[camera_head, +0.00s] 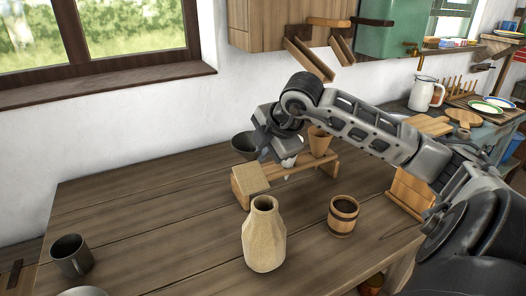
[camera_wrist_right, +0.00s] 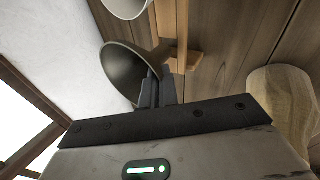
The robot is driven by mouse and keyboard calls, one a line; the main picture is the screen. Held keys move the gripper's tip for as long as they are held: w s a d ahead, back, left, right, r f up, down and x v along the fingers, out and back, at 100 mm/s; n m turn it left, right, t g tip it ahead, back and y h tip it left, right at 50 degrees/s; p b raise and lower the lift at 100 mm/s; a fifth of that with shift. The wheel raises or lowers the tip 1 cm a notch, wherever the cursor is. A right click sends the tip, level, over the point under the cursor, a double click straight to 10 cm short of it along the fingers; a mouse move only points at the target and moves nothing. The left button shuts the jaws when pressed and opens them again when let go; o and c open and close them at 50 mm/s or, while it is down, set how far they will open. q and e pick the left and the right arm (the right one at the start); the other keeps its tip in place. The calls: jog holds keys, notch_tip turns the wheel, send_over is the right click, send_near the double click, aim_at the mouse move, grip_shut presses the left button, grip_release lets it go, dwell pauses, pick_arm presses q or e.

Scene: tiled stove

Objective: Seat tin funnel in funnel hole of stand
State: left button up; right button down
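The tin funnel, a dark grey cone, shows in the head view (camera_head: 243,144) and in the right wrist view (camera_wrist_right: 128,72). My right gripper (camera_head: 268,148) is over the left part of the wooden stand (camera_head: 284,174). In the right wrist view its fingers (camera_wrist_right: 160,84) are close together on the funnel's side, with the funnel tilted and its mouth turned to the left. The stand also shows in the wrist view (camera_wrist_right: 183,35), just beyond the fingers. The funnel hole is hidden from me. My left gripper is in neither view.
A wooden cone (camera_head: 319,141) and a white piece (camera_head: 289,161) are at the stand. A faceted vase (camera_head: 264,236) and a small barrel mug (camera_head: 342,215) stand in front.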

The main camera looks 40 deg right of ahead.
jog(key=shift+b, duration=0.4)
dwell(0.6)
jog(key=shift+f, duration=0.15)
jog(key=shift+f+b, duration=0.3)
jog(key=shift+b, duration=0.2)
jog(key=shift+f+b, duration=0.3)
jog(key=shift+b, duration=0.05)
jog(key=shift+f+b, duration=1.75)
jog(key=shift+b, duration=0.1)
